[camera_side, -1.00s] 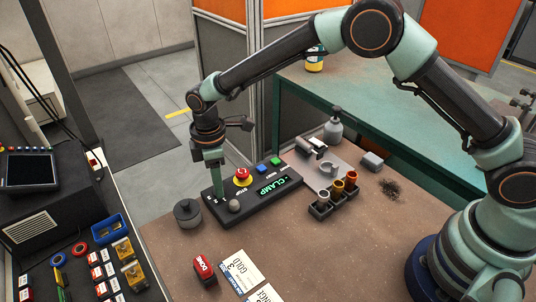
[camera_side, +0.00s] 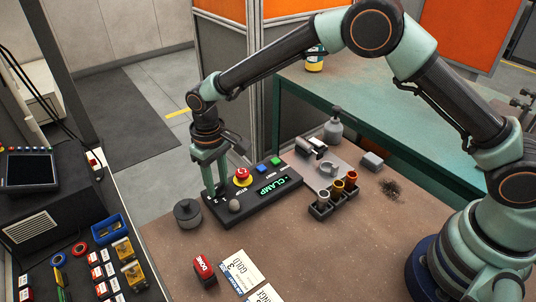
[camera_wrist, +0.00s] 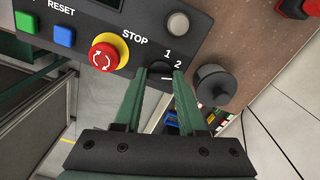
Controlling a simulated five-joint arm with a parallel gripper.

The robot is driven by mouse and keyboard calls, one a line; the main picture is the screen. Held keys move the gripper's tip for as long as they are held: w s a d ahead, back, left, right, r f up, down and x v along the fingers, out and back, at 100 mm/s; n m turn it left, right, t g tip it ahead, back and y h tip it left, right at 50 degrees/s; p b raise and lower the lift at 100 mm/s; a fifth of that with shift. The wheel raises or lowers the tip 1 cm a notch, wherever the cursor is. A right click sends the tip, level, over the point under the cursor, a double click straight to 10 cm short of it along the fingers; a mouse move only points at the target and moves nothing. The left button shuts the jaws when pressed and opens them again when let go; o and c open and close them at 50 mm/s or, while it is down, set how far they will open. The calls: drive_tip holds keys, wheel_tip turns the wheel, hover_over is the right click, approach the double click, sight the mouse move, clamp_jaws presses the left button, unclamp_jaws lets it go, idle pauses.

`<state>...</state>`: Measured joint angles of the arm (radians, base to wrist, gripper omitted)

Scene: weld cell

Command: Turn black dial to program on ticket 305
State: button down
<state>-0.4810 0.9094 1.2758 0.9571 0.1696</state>
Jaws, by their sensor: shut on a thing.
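The black dial (camera_wrist: 159,69) sits on the dark control panel, between my fingertips in the wrist view. My gripper (camera_wrist: 160,75) has its two green fingers closed around the dial's sides. The numbers 1 and 2 show beside the dial; the rest of its scale is hidden and its pointer is not clear. In the side view my gripper (camera_side: 214,191) points down at the left end of the panel (camera_side: 262,205), and the dial is hidden by the fingers. Two printed cards lie at the front: one reads GOLD 3 (camera_side: 241,270), the other (camera_side: 264,295) is cut off. I cannot read 305.
The panel also has a red STOP button (camera_side: 242,175), a blue button (camera_side: 264,169), a green button (camera_side: 275,161), a grey knob (camera_side: 235,205) and a CLAMP display (camera_side: 272,190). A dark round weight (camera_side: 188,214) stands close left.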

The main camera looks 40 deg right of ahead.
sight(218, 186)
drive_tip(key=shift+r+m, duration=0.15)
drive_tip(key=shift+m, duration=1.55)
drive_tip(key=shift+c, duration=2.4)
unclamp_jaws()
wheel_tip(218, 186, up, 12)
drive_tip(key=shift+r, duration=0.1)
